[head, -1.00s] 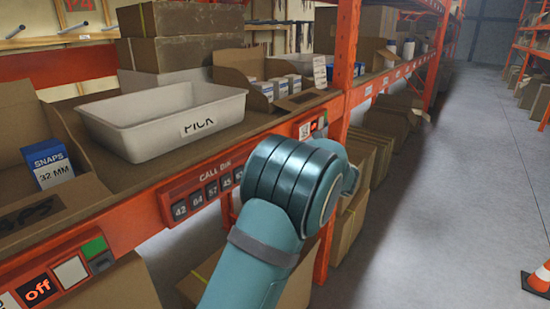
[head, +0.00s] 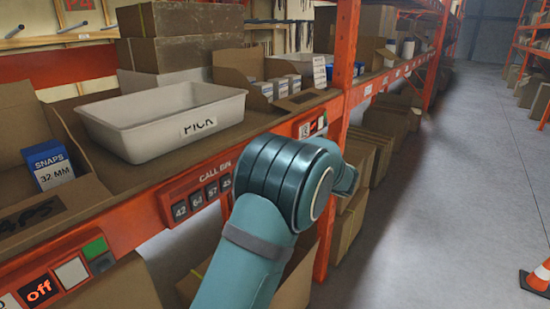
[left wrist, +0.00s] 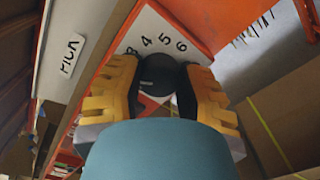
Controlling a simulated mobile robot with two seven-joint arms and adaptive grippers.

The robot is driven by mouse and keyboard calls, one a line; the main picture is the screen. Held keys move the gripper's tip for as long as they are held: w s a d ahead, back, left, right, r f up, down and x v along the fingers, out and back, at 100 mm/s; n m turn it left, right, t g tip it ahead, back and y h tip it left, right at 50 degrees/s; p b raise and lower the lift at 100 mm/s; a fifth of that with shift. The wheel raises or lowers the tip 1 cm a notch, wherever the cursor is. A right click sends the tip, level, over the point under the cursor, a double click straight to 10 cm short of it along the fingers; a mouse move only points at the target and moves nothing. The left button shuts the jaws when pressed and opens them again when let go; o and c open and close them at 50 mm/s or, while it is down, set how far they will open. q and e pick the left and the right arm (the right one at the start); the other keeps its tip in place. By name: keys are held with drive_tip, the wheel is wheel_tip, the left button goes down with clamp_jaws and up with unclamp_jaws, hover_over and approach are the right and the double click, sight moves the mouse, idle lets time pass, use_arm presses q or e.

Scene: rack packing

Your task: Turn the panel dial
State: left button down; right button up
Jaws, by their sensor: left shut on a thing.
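The panel dial (left wrist: 158,72) is a dark round knob on a white plate printed with numbers, of which 3, 4, 5 and 6 show in the left wrist view. My left gripper (left wrist: 160,88) has its yellow-backed fingers on either side of the knob and is shut on it. The dial's pointer cannot be made out. In the head view my left arm covers the dial and the gripper. My right gripper is in neither view.
The orange shelf beam carries a call bin strip (head: 205,190) and an "off" panel (head: 40,290). The aisle (head: 460,190) at right is largely clear.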

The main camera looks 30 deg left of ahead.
use_arm(q)
drive_tip(key=c, duration=0.5)
unclamp_jaws()
drive_tip(key=shift+a, duration=0.15)
drive_tip(key=d, duration=0.8)
drive_tip(key=s+d, duration=0.1)
drive_tip(key=d, duration=0.3)
